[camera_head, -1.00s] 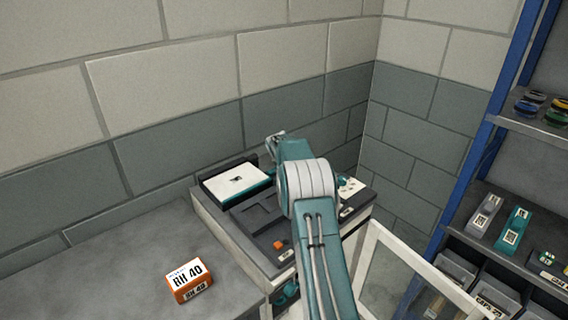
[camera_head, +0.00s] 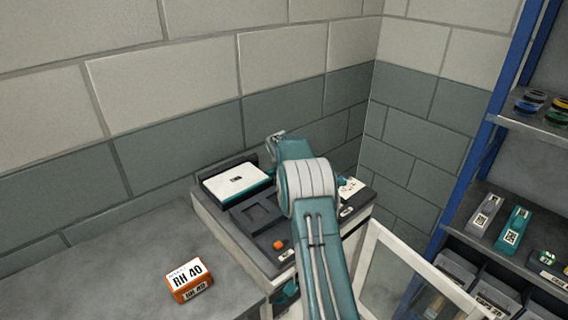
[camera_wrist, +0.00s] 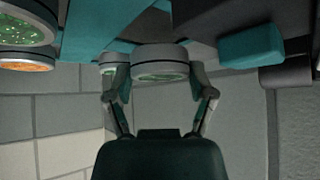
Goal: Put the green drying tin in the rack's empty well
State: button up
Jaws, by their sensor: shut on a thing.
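In the wrist view my gripper (camera_wrist: 161,82) is shut on a round tin (camera_wrist: 160,66) with a grey rim and a green speckled face. One finger stands on each side of it. Another green-faced tin (camera_wrist: 110,69) shows just left of it, partly hidden. At the left edge are a larger green speckled tin (camera_wrist: 24,27) and an orange-faced tin (camera_wrist: 28,66). A teal band (camera_wrist: 100,28), perhaps part of the rack, runs behind them. I cannot make out the empty well. In the head view my arm hides the gripper and held tin.
A dark-topped cabinet (camera_head: 270,258) stands in the corner behind my arm, with a white-topped teal case (camera_head: 236,182). An orange RH 40 box (camera_head: 188,282) lies on the grey bench (camera_head: 110,265). A glazed door frame (camera_head: 372,240) and blue shelving (camera_head: 478,150) stand right.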

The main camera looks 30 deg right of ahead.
jog(key=shift+s+a+f, duration=0.15)
jog(key=shift+s+f, duration=0.1)
jog(key=shift+f, duration=0.55)
jog(key=shift+s+a+f, duration=0.1)
jog(key=shift+s+f, duration=0.1)
jog(key=shift+f, duration=0.6)
jog(key=shift+r, duration=0.1)
jog(key=shift+w+d+r, duration=0.1)
jog(key=shift+w+r, duration=0.05)
jog(key=shift+r, duration=0.6)
jog(key=shift+w+d+r, duration=0.1)
jog(key=shift+r, duration=2.75)
